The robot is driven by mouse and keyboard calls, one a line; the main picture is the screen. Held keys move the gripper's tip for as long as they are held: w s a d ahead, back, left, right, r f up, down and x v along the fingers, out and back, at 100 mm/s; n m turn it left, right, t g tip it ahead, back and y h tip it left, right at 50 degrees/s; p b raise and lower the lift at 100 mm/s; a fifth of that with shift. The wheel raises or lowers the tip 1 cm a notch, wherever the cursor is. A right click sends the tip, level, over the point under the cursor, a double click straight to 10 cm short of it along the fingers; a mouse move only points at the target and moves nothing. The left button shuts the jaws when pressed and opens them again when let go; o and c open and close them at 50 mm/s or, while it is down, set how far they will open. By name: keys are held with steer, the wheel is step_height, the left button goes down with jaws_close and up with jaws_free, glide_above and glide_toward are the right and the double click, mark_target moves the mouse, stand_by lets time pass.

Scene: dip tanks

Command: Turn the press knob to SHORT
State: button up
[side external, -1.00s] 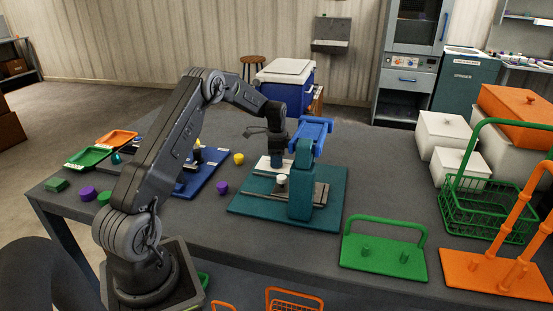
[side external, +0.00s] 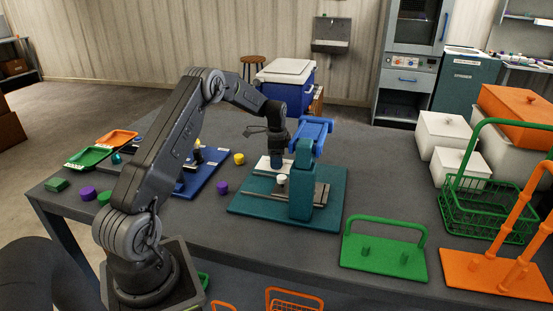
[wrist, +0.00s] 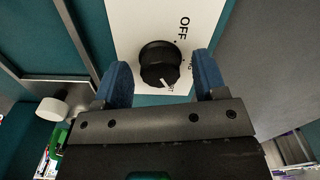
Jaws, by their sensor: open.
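The black press knob (wrist: 158,62) sits on a white label plate (wrist: 125,25) in the wrist view. Its white pointer line faces the lower right, toward a small label that is partly hidden and seems to end in "RT". "OFF" is printed at the upper right, and another label at the right is partly covered by a finger. My gripper (wrist: 163,72) is open, with one blue finger on each side of the knob and visible gaps between. In the side view, my gripper (side external: 277,161) is low over the press's white plate (side external: 262,167), and the knob is hidden there.
The teal press column (side external: 301,195) with its blue top (side external: 312,131) stands close right of my gripper. A white round part (side external: 281,180) is just in front. Yellow (side external: 239,159) and purple (side external: 222,188) pieces lie to the left. A green handled rack (side external: 385,255) stands front right.

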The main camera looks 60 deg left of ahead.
step_height(320, 180, up, 14)
steer(key=shift+f, duration=0.2)
stand_by(0.4)
steer(key=s+d+r+n, duration=0.1)
steer(key=s+d+r, duration=0.1)
steer(key=d, duration=0.4)
steer(key=s+d+r+t, duration=0.1)
steer(key=s+d+r, duration=0.1)
steer(key=d+r, duration=0.3)
steer(key=s+d+r+n+t, duration=0.1)
steer(key=d+r, duration=0.3)
steer(key=d, duration=0.4)
steer(key=shift+s+d+r+n+y, duration=0.1)
steer(key=shift+s+r+n+y, duration=0.1)
steer(key=shift+s, duration=0.25)
steer(key=shift+s+d+r+n+y, duration=0.1)
steer(key=shift+s+y, duration=0.1)
steer(key=shift+s, duration=0.2)
steer(key=s+d+f+n+t, duration=0.1)
steer(key=s+d, duration=0.6)
steer(key=s, duration=0.2)
steer(key=s+d+f+n+t, duration=0.2)
steer(key=s+d, duration=0.6)
steer(key=s, duration=0.2)
steer(key=shift+s+f+n+t+h, duration=0.2)
steer(key=shift+n+t+h, duration=0.1)
steer(key=shift+h, duration=0.1)
